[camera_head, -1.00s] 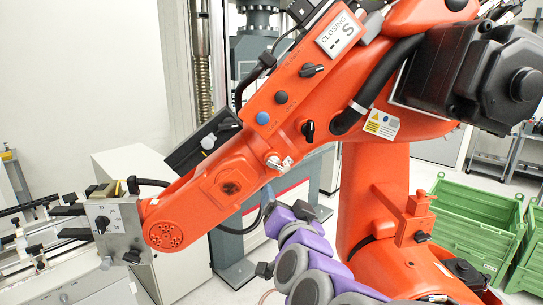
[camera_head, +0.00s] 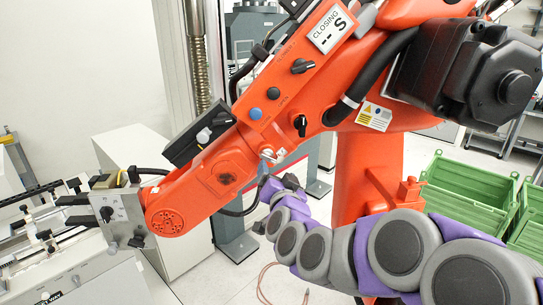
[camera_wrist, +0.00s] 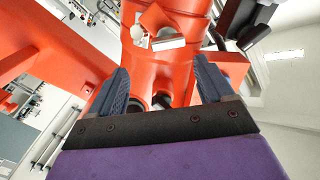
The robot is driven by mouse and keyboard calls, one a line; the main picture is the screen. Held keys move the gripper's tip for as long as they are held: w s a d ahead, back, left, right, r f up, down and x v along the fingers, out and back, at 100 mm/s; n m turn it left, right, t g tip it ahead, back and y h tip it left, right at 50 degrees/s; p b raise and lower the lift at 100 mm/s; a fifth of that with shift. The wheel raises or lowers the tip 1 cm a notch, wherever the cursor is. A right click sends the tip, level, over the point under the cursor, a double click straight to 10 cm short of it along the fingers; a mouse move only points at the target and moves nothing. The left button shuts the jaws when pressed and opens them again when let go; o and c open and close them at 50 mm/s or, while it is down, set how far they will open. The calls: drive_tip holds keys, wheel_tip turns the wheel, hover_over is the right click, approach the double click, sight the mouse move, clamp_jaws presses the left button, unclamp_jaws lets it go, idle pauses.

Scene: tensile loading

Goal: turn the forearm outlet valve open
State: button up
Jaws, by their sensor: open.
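A small silvery-white valve (camera_head: 271,155), seemingly the forearm outlet valve, sits on the lower edge of the orange forearm (camera_head: 225,170). In the wrist view a white valve-like fitting (camera_wrist: 168,43) shows just beyond my fingertips, on an orange body. My gripper (camera_head: 277,183) is just below the valve in the head view, at the end of my purple and grey arm. In the wrist view its two blue-grey fingers (camera_wrist: 161,68) stand wide apart with nothing gripped between them. I cannot tell the valve handle's exact angle.
Black knobs (camera_head: 300,125), a blue button (camera_head: 255,115) and a "CLOSING" label plate (camera_head: 332,27) sit along the orange arm. A black cable hangs below the forearm. Green crates (camera_head: 465,192) stand at the right. A clamp fixture (camera_head: 118,212) is at the forearm's left end.

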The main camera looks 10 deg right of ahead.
sight(268, 159)
drive_tip(key=shift+w+d+p, duration=0.15)
drive_tip(key=shift+w+p, duration=0.35)
drive_tip(key=shift+w, duration=3.45)
drive_tip(key=shift+a, duration=0.85)
drive_tip(key=c, duration=0.6)
drive_tip(key=shift+d+r, duration=0.15)
drive_tip(key=shift+d, duration=0.1)
drive_tip(key=c, duration=0.4)
